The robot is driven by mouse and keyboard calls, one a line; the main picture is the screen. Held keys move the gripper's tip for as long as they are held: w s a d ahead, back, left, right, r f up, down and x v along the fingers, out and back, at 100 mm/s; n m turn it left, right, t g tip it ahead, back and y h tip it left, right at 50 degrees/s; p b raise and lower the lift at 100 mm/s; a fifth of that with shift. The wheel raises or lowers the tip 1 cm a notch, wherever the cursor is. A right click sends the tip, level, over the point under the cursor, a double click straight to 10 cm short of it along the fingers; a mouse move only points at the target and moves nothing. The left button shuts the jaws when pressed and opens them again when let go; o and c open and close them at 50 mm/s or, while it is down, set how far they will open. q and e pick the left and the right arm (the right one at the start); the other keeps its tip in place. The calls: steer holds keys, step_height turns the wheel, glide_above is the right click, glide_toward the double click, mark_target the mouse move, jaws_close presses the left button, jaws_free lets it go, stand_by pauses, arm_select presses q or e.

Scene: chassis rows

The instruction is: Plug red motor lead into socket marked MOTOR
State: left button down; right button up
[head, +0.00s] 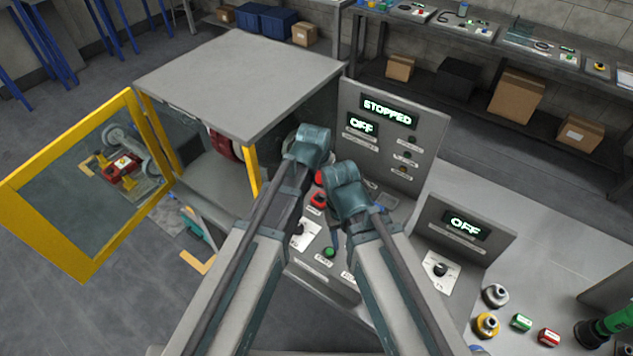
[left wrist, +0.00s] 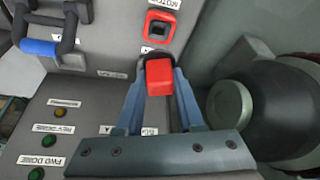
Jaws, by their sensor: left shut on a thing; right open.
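The red motor lead's plug (left wrist: 160,78) is a red block with a dark end, between the fingers of my left gripper (left wrist: 159,92), which is shut on it. The red-framed socket (left wrist: 160,25) with a dark opening lies just beyond the plug in the left wrist view. Its label reads MOTOR, partly cut off by the top edge. A small gap shows between plug and socket.
A dark loop with a blue band (left wrist: 40,47) stands left of the socket, and a large dark round part (left wrist: 265,110) is close on the right. The upright panel (head: 425,130) reads STOPPED and OFF. A yellow-framed door (head: 42,262) stands open at left.

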mark_target(320, 183)
arm_select(q)
steer(key=shift+a, duration=0.1)
steer(key=shift+f, duration=0.1)
arm_select(e)
steer(key=shift+a, duration=0.1)
arm_select(q)
steer(key=shift+a+f+b, duration=0.1)
steer(key=shift+f+b, duration=0.05)
steer(key=shift+b, duration=0.15)
steer(key=shift+f+b, duration=2.1)
arm_select(e)
steer(key=shift+f, duration=2.35)
arm_select(q)
steer(key=shift+f+b, duration=1.3)
steer(key=shift+f, duration=0.05)
arm_select(e)
steer(key=shift+f, duration=1.3)
arm_select(q)
steer(key=shift+c, duration=2.2)
jaws_free()
steer(key=shift+r, duration=0.15)
arm_select(e)
steer(key=shift+r, duration=0.15)
